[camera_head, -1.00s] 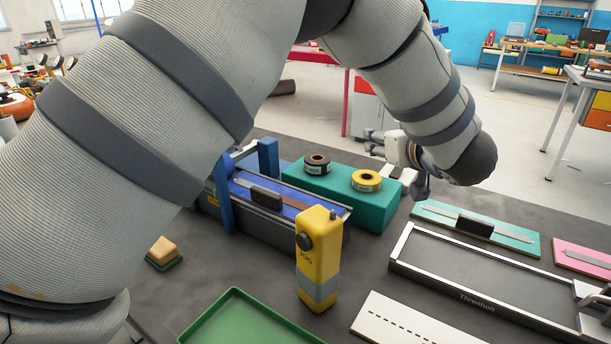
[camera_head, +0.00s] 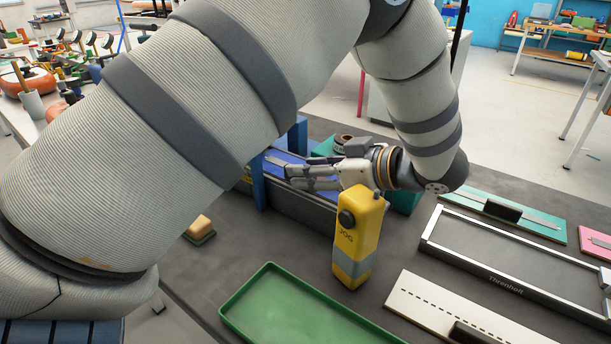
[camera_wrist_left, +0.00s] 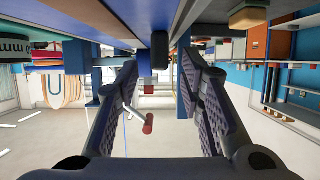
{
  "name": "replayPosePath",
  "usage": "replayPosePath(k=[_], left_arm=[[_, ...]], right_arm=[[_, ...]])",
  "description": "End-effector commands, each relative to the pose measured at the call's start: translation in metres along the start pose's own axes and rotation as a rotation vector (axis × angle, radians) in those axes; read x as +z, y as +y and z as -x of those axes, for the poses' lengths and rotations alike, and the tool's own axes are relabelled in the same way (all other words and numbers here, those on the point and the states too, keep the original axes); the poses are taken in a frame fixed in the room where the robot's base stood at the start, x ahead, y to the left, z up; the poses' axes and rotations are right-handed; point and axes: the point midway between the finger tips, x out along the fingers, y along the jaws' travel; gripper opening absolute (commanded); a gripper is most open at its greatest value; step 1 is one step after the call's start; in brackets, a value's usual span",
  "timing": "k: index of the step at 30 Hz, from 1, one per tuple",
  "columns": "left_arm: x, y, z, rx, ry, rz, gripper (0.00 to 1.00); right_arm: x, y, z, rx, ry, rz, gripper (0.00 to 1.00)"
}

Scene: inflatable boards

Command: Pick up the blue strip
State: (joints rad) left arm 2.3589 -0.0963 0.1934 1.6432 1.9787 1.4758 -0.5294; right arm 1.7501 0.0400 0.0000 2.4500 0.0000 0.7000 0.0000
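The blue strip (camera_head: 287,157) lies along the top of a dark machine bed with blue posts, partly hidden behind my left gripper and arm. My left gripper (camera_head: 298,177) reaches in from the right, just over or beside the strip, with its fingers pointing left. In the left wrist view, which looks upside down, its two fingers (camera_wrist_left: 158,70) are spread apart. A small black block (camera_wrist_left: 160,50) shows between and beyond them, close to a blue surface (camera_wrist_left: 125,24). I cannot tell whether the fingers touch anything. My right gripper is not in view.
A yellow JOG box (camera_head: 362,225) stands upright in front of the machine. A green tray (camera_head: 262,312), a white dashed board (camera_head: 425,300), a black Threnholt frame (camera_head: 490,262) and a teal board (camera_head: 540,220) lie nearby. A teal block (camera_head: 405,200) is behind the gripper.

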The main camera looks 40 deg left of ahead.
Motion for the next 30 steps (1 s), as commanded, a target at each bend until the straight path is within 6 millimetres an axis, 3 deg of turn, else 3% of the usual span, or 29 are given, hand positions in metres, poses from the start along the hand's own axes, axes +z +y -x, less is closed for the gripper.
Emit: replayPosePath(k=[8,12,24,30], left_arm=[[0.001,0.0,-0.006,0.0,0.0,-0.002,0.33],[0.001,0.0,-0.006,0.0,0.0,-0.002,0.01],[0.0,0.0,-0.004,0.001,0.0,-0.002,0.0],[-0.007,0.001,0.022,0.002,0.0,-0.002,0.0]], right_arm=[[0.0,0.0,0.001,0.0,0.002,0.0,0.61],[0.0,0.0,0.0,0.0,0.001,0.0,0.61],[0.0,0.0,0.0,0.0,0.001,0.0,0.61],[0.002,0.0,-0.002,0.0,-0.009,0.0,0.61]])
